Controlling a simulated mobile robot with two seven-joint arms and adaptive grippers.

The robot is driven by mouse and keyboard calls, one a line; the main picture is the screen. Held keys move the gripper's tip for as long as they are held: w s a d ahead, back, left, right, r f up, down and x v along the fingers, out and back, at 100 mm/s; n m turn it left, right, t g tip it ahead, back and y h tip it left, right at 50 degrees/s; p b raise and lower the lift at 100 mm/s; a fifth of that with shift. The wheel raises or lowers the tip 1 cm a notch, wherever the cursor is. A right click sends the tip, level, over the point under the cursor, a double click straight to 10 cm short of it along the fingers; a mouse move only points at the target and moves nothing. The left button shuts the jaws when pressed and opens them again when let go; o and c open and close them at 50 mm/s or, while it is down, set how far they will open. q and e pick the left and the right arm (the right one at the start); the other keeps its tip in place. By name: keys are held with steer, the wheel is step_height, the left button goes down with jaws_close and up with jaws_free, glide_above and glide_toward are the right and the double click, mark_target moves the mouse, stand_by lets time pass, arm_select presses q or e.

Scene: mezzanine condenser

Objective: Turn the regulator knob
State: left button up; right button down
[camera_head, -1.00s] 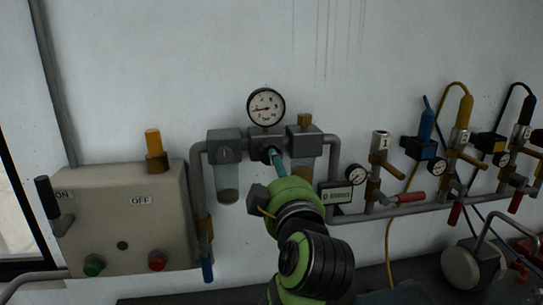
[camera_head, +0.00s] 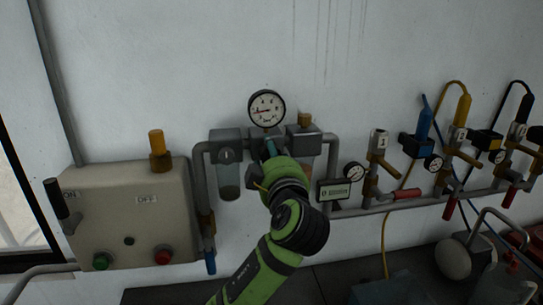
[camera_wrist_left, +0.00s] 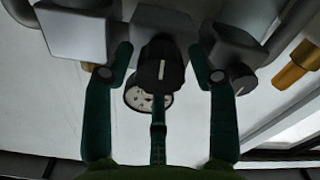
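The regulator knob (camera_wrist_left: 161,64) is black with a white mark line and shows in the left wrist view. My left gripper (camera_wrist_left: 159,62) is open, with green fingers to the left and right of the knob and one below it in the picture. Gaps show between the side fingers and the knob; whether the lower finger touches it I cannot tell. In the head view my left gripper (camera_head: 270,148) is at the regulator under the round gauge (camera_head: 267,108) and hides the knob. The gauge also shows in the left wrist view (camera_wrist_left: 146,100). My right gripper is out of view.
Filter bowls flank the regulator; the left one (camera_head: 228,178) is close to my gripper. A grey control box (camera_head: 130,220) with a lever and buttons is at left. A small display (camera_head: 334,190) and valves with red handles (camera_head: 407,194) are at right.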

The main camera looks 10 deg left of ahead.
arm_select(q)
steer(key=c, duration=0.6)
steer(key=shift+m, duration=0.3)
steer(key=shift+r+m+p, duration=0.15)
steer(key=shift+m+p, duration=0.9)
steer(key=shift+m, duration=13.35)
